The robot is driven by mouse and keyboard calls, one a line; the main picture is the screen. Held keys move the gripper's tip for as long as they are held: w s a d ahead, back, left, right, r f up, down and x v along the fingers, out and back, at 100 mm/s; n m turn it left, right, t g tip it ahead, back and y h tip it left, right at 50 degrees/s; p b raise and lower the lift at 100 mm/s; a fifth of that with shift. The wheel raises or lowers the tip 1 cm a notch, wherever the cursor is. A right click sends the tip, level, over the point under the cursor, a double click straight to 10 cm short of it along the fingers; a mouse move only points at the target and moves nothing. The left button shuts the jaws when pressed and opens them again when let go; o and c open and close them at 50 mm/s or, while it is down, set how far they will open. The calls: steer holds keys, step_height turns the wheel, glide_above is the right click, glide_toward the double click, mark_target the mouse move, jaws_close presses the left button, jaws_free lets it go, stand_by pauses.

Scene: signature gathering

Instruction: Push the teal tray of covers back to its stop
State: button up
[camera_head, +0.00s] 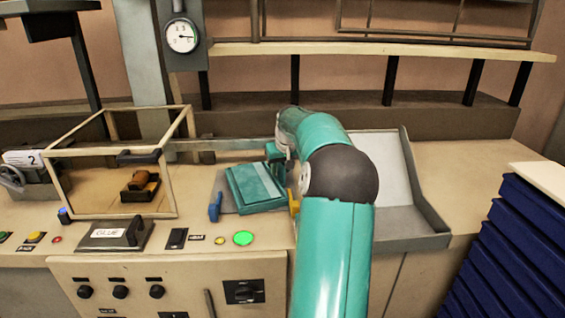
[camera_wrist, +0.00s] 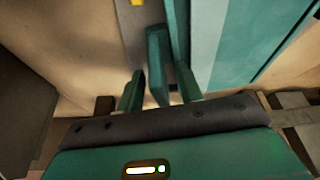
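The teal tray of covers (camera_head: 256,188) lies on a grey plate on the bench, left of my arm, with a lighter teal strip across its top. In the wrist view, its teal and pale surface (camera_wrist: 232,45) fills the upper right. My gripper (camera_wrist: 159,88) is at the tray's back right side in the head view, partly hidden by my arm. Its two fingers stand apart, with an upright teal block (camera_wrist: 158,60) between or just beyond them. Gaps show on both sides of the block, and I cannot tell whether it belongs to the tray.
A blue block (camera_head: 214,208) and a yellow block (camera_head: 293,203) stand at the plate's front corners. A framed box (camera_head: 120,195) and a glue box (camera_head: 115,233) are at left. A grey sloped tray (camera_head: 425,215) is at right, beside stacked blue covers (camera_head: 515,250).

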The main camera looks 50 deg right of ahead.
steer(key=shift+c, duration=0.5)
jaws_close()
steer(key=shift+o, duration=0.5)
jaws_free()
steer(key=v, duration=1.4)
steer(key=shift+d, duration=0.1)
